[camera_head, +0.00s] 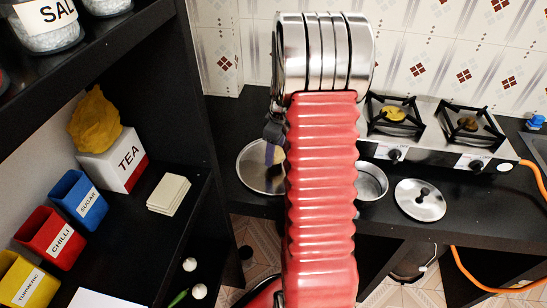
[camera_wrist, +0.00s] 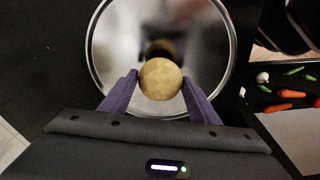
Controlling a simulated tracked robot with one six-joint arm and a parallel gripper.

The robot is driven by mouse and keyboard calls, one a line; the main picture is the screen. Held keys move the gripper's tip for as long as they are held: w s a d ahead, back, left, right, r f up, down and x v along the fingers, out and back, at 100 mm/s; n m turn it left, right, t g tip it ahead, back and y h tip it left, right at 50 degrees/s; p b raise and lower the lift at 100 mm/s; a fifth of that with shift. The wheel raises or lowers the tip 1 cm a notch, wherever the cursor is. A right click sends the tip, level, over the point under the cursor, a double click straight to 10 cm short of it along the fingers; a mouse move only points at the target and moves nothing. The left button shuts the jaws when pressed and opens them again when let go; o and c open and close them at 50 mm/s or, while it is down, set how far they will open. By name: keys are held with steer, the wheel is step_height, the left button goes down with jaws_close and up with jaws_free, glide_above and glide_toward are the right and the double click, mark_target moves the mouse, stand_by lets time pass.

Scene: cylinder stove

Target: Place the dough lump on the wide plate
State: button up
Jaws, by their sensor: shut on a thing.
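In the wrist view my gripper (camera_wrist: 160,88) has its two purple fingers closed on the sides of the dough lump (camera_wrist: 160,79), a round tan ball. The ball is over the near part of the wide plate (camera_wrist: 101,62), a shiny round metal plate with a raised rim. A dark reflection shows on the plate just beyond the ball. I cannot tell whether the ball touches the plate. In the head view the wide plate (camera_head: 258,181) lies on the black counter, partly hidden by my red arm. My gripper (camera_head: 272,155) shows only in part there, above the plate.
A metal pot (camera_head: 372,181) and a lid (camera_head: 420,199) are on the counter right of my arm. A gas stove (camera_head: 430,135) stands behind them. A black shelf at left holds a TEA box (camera_head: 118,160) and several coloured containers. Vegetables (camera_wrist: 285,93) lie at right in the wrist view.

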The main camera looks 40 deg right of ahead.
steer(key=shift+f, duration=1.4)
steer(key=o, duration=1.2)
steer(key=shift+f, duration=0.1)
step_height(320, 180, up, 12)
steer(key=s, duration=0.1)
steer(key=shift+s+d, duration=0.15)
steer(key=shift+d, duration=0.15)
steer(key=shift+a, duration=0.1)
